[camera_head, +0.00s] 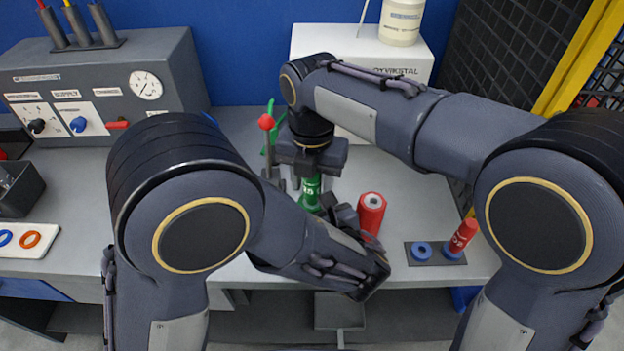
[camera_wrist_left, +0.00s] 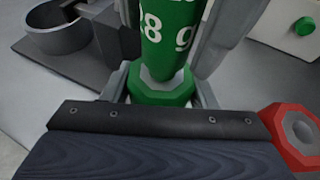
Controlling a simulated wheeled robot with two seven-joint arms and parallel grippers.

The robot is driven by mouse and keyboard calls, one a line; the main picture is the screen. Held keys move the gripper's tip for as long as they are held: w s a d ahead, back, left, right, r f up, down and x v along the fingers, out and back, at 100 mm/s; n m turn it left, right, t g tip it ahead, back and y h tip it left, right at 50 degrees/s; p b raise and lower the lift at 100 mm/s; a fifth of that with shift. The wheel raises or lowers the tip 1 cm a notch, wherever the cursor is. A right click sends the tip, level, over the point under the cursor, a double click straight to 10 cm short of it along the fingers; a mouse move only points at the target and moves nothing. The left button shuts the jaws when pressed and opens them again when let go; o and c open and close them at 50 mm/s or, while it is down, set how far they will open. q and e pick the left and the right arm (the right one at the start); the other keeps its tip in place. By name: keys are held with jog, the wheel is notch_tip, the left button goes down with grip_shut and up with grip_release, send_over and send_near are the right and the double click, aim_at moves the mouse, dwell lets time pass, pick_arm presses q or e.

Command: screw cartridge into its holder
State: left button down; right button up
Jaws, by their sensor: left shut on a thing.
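The green cartridge (camera_head: 311,190) stands upright at mid-bench. In the left wrist view the green cartridge (camera_wrist_left: 171,35) shows white lettering and sits directly above a green hexagonal collar (camera_wrist_left: 160,88); whether thread shows between them cannot be told. My left gripper (camera_head: 330,207) reaches in low from the front, its pale fingers (camera_wrist_left: 163,88) shut on either side of the collar. My right gripper (camera_head: 312,178) points down from above, with grey fingers flanking the cartridge; whether they press on it cannot be told. The lower part of the collar is hidden by my left gripper.
A red cylinder (camera_head: 372,203) with a hexagonal top stands close right of my left gripper. A red-knobbed lever (camera_head: 267,123) stands just left. A grey control box (camera_head: 100,90) fills the back left.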

jog(key=c, duration=0.8)
jog(key=m, duration=0.5)
jog(key=shift+c, duration=0.2)
jog(key=m, duration=3.8)
jog(key=shift+f+m, duration=0.1)
jog(key=shift+m, duration=0.2)
jog(key=o, duration=1.1)
